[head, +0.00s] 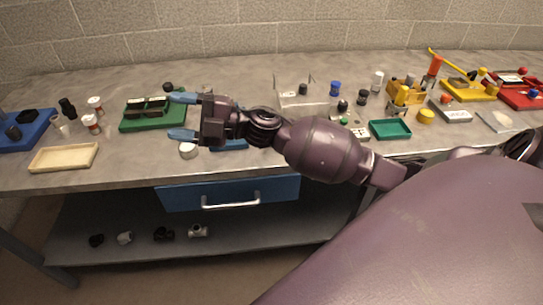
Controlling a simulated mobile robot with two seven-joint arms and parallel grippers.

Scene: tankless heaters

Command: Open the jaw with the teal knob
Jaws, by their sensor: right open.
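A green base (152,124) on the left half of the bench carries black, jaw-like blocks (148,106). A dark round knob (168,87) stands at its back right; it is too small to tell whether it is teal. My right gripper (182,116) reaches in from the right and points left. Its two blue fingers are spread wide at the right end of the green base, one toward the back and one toward the front. Nothing shows between the fingertips. I cannot tell whether they touch the base. My left gripper is out of view.
A white round cap (187,151) lies just in front of the near finger. Small bottles (91,123) and a cream tray (64,157) stand to the left. A blue drawer (230,193) is below the bench edge. Yellow and red fixtures (470,90) crowd the right.

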